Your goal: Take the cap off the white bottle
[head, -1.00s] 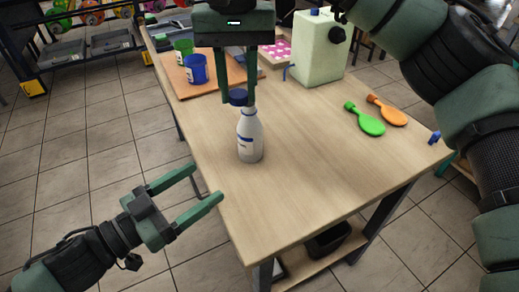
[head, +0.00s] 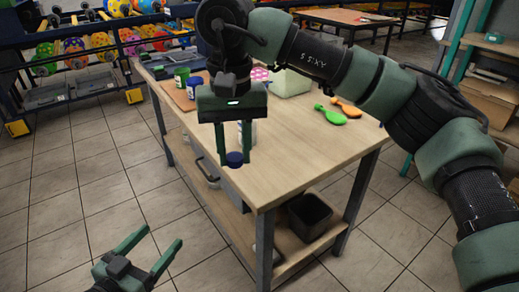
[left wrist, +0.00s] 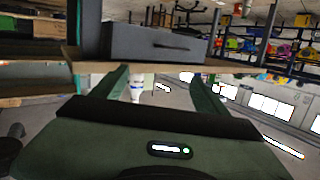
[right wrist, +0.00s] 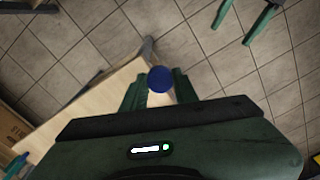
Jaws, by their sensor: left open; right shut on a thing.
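The blue cap (head: 235,159) is off the bottle, gripped between the fingertips of my right gripper (head: 234,157). It also shows as a round blue disc in the right wrist view (right wrist: 160,79), out past the table's edge. The white bottle stands on the table behind my right gripper, mostly hidden in the head view; the left wrist view shows its white body (left wrist: 137,86). My left gripper (head: 162,238) is open and empty, low over the floor at the table's left side.
The wooden table (head: 290,165) has clear room at its front. A green cup (head: 182,76) and a blue cup (head: 195,88) stand at the back left. A dark bin (head: 310,215) sits on the lower shelf.

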